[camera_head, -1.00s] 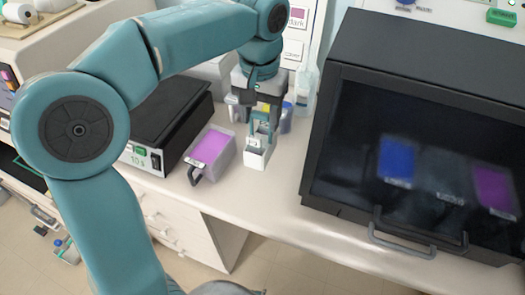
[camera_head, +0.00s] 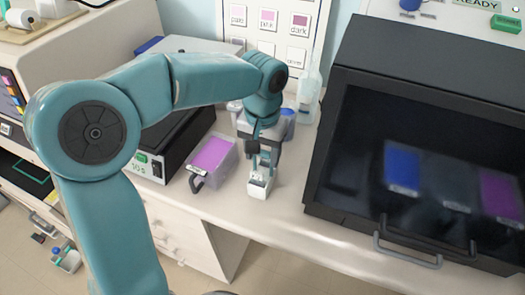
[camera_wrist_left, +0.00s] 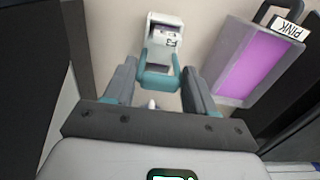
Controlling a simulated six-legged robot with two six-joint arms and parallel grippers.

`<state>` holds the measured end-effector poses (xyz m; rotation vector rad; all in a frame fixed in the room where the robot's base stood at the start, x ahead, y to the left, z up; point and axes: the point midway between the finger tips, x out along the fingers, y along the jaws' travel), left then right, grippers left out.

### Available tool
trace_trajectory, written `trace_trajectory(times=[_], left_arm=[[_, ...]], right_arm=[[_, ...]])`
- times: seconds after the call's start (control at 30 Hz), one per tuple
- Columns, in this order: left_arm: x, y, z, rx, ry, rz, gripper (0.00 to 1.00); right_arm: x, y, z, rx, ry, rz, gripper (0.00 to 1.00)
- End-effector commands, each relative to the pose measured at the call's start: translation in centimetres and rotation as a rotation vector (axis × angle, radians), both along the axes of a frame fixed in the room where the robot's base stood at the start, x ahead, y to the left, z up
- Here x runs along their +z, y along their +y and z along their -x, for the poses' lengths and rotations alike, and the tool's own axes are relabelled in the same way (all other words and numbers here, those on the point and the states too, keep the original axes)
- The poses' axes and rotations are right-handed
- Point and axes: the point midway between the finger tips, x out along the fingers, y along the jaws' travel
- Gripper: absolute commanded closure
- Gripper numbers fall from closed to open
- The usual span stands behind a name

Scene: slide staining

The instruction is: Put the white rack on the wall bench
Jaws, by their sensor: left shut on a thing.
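The white rack (camera_head: 259,188) is a small white box with a teal handle, near the front edge of the pale bench (camera_head: 288,223) that runs along the wall. My left gripper (camera_head: 264,158) points down above the rack and is shut on its handle. In the left wrist view, the teal handle lies between the fingers of my left gripper (camera_wrist_left: 158,80), and the white rack (camera_wrist_left: 164,38) shows beyond it. I cannot tell whether the rack touches the bench. My right gripper is not in view.
A tray of purple liquid (camera_head: 230,168), labelled PINK in the left wrist view, stands just left of the rack. A black-topped device (camera_head: 172,132) is farther left. A large dark cabinet (camera_head: 335,165) with handles stands right. Bottles (camera_head: 308,97) stand behind.

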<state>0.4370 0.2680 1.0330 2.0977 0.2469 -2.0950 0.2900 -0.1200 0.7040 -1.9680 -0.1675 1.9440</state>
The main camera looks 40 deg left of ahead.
Motion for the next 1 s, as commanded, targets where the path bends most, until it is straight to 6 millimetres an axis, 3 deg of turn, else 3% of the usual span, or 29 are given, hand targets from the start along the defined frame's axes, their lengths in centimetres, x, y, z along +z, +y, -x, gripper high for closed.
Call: trace_trajectory(times=[0.03,0.1,0.47,0.8,1.0], left_arm=[[-0.1,0.0,0.0,0.000,0.000,0.000,0.35],[-0.1,0.0,0.0,0.000,0.001,0.000,0.19],[0.7,0.0,0.0,0.000,-0.001,0.000,0.19],[8.1,0.0,-0.1,-0.001,-0.005,0.001,0.19],[11.3,0.0,-0.1,0.000,-0.001,0.000,0.19]], right_arm=[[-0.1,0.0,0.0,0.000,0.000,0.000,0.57],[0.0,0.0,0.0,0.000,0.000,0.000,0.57],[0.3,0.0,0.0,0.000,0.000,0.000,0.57],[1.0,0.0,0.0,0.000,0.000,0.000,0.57],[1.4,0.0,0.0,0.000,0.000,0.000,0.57]])
